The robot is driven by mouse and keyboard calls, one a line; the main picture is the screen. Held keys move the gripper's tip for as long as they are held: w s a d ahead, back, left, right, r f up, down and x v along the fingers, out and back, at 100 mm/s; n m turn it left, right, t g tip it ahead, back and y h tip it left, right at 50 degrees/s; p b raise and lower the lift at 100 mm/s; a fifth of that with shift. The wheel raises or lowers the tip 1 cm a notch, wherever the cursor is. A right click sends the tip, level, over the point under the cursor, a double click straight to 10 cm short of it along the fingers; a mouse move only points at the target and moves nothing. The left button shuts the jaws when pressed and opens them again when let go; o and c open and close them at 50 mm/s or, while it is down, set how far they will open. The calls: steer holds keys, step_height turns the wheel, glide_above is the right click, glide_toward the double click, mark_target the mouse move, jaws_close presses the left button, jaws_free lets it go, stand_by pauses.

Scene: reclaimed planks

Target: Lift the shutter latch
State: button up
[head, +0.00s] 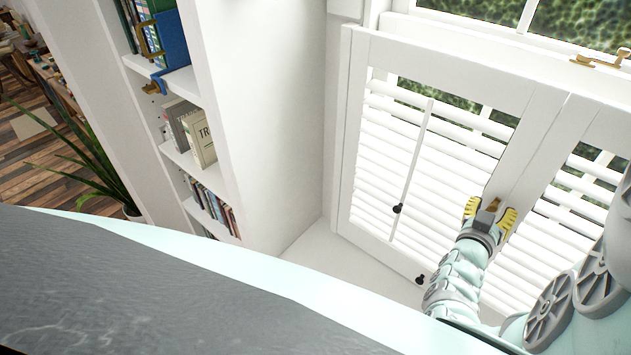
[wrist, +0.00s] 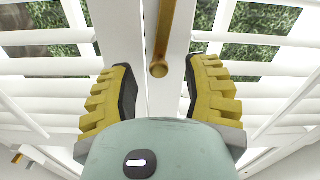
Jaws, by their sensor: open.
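The shutter latch (wrist: 165,30) is a narrow brass bar with a rounded lower end, on the white stiles where two shutter panels meet. In the head view the brass latch (head: 492,205) shows as a small piece between my fingers. The left shutter panel (head: 361,39) and right shutter panel (head: 573,125) have white slats. My gripper (head: 491,209) is open, one yellow ridged finger on each side of the latch. In the wrist view my gripper (wrist: 161,78) shows a gap between each finger and the bar. I cannot tell whether the fingertips touch the stiles.
A white bookcase (head: 265,120) with books stands left of the window. A tilt rod (head: 412,160) with a black knob (head: 398,208) is on the left panel, and another black knob (head: 420,280) is lower. Brass window hardware (head: 600,60) is above right. A plant (head: 100,170) is far left.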

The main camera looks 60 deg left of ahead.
steer(key=shift+x, duration=0.85)
steer(key=shift+o, duration=0.2)
jaws_close()
